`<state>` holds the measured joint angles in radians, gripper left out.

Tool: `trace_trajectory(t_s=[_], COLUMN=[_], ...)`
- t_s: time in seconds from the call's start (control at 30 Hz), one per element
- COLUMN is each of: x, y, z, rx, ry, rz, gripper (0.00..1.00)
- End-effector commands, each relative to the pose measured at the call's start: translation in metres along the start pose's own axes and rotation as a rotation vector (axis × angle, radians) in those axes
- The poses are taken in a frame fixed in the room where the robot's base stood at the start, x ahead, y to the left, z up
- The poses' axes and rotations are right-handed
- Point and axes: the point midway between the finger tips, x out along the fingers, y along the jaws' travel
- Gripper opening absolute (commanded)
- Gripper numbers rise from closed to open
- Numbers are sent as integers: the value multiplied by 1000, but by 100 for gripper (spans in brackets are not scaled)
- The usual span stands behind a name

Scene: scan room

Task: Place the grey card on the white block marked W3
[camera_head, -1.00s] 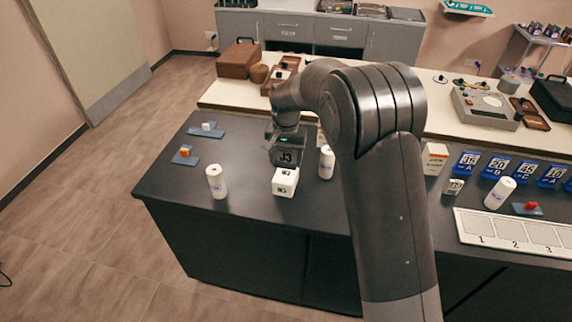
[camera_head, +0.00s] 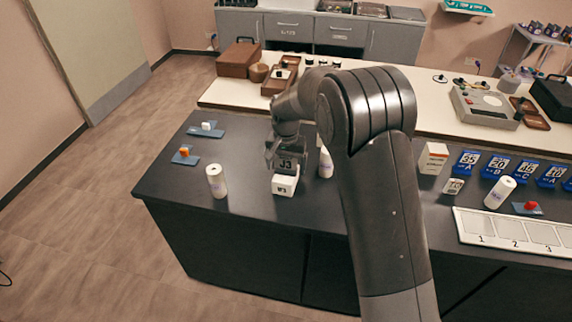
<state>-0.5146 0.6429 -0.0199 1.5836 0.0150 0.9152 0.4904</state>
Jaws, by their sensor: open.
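The grey card marked J3 (camera_head: 286,164) stands upright at the top of the white block marked W3 (camera_head: 285,187) on the dark table. Its lower edge meets the block and it looks to be resting there, though the exact contact is too small to tell. My gripper (camera_head: 286,151) is open around the upper part of the card, with a finger to each side. My arm comes down from the right and hides part of the table behind it.
A white cylinder (camera_head: 216,181) stands left of the block and another (camera_head: 326,163) stands close on its right. Small blue plates lie at the table's left end. Blue marked cards and a numbered white tray (camera_head: 468,229) are on the right. The table front is clear.

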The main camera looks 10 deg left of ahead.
Motion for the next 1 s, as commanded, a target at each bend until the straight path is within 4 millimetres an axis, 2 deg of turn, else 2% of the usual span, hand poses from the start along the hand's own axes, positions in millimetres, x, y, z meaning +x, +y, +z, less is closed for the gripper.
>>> trace_trajectory(t_s=[0.17,0.27,0.6,0.7,0.83,1.0], x=[-6,-20,-92,-107,-119,-123], y=[0,0,0,0,0,0], z=[0,-1,-1,-1,0,0], rx=[0,0,0,0,0,0], ry=[1,3,4,2,1,0], rz=[-1,-2,-2,-1,0,0], gripper=[85,85,85,85,85,85])
